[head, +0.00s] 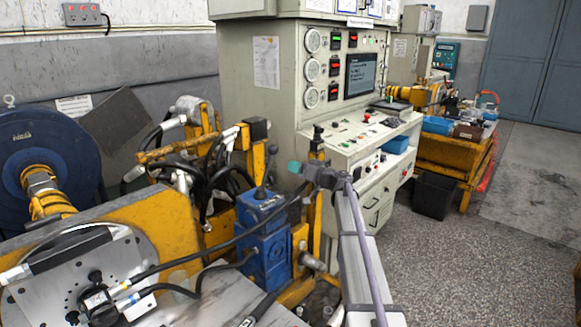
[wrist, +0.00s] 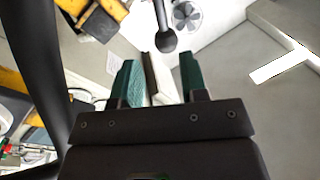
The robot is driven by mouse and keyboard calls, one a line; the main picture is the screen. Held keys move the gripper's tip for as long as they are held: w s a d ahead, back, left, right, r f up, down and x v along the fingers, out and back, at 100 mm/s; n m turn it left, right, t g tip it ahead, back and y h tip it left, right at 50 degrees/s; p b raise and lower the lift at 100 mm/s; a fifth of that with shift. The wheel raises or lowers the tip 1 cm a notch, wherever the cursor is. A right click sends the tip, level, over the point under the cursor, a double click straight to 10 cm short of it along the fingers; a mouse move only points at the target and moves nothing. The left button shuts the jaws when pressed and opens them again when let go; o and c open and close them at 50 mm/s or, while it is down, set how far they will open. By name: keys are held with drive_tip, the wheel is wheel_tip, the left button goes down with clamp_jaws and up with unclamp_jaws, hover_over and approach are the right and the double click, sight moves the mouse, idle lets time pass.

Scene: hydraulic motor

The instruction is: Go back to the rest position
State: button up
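My gripper (head: 296,168) is in the middle of the head view, raised in front of the control cabinet (head: 255,105), with one teal fingertip showing. In the wrist view, the two green fingers of my gripper (wrist: 157,62) stand apart, so it is open. A pale strip shows in the gap between them, apparently background. A black rod with a round knob (wrist: 166,40) shows just beyond the fingertips. I cannot tell how far it is from them. No object is seen held.
A blue valve block (head: 265,240) with black hoses and yellow frame parts stands left of my arm. The control desk (head: 350,145) is behind it. A yellow bench (head: 455,153) stands at the back right. The speckled floor (head: 480,260) at right is clear.

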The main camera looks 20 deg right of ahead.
drive_tip(key=s+a+f+m+g+h+p, duration=0.1)
drive_tip(key=s+a+f+g+h, duration=0.1)
drive_tip(key=s+a+f+g, duration=0.55)
drive_tip(key=s+a+f+m+g+h+p, duration=0.1)
drive_tip(key=s+a+f+m+g, duration=0.2)
drive_tip(key=s, duration=0.7)
drive_tip(key=s+a+n+g+h+p, duration=0.1)
drive_tip(key=s+a+h, duration=0.3)
drive_tip(key=s, duration=0.8)
drive_tip(key=s+a+f+g+h+p, duration=0.1)
drive_tip(key=s+a+g+h+p, duration=0.2)
drive_tip(key=s+a, duration=0.5)
drive_tip(key=shift+s+f+n+g+h+p, duration=0.25)
drive_tip(key=shift+s+n+g+h+p, duration=0.25)
drive_tip(key=shift+s, duration=2.15)
